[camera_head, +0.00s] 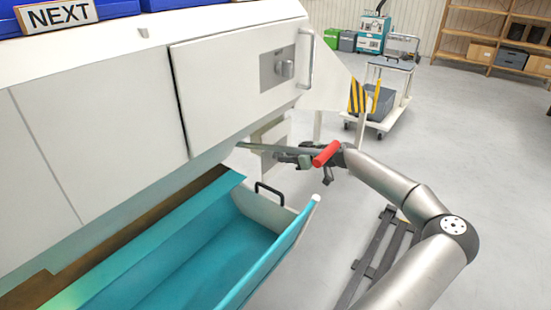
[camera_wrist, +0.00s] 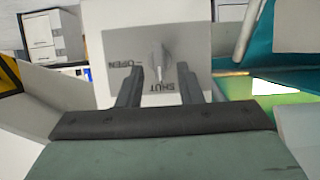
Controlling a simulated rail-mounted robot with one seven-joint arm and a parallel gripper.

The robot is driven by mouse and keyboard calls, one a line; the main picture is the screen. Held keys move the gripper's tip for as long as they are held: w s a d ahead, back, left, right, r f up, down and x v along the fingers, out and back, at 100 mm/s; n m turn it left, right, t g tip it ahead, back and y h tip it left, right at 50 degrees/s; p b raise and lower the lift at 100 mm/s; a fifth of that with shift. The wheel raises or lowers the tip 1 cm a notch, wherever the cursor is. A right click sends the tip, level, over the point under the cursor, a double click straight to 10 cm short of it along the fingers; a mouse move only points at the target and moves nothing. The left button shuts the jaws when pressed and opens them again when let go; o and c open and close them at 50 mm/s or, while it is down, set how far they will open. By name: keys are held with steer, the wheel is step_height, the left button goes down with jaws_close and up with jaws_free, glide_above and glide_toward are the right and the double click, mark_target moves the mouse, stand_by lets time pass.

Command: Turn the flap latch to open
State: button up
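My gripper (camera_wrist: 159,72) is open, with one dark finger on each side of the latch's lower end. I cannot tell whether either finger touches it. In the head view, my gripper (camera_head: 278,152) is beside the machine below the white door; the latch cannot be made out there.
The open teal tray (camera_head: 215,265) with a black handle (camera_head: 269,190) lies just below.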

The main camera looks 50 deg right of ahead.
steer(key=shift+x, duration=1.15)
steer(key=c, duration=0.7)
steer(key=shift+o, duration=0.2)
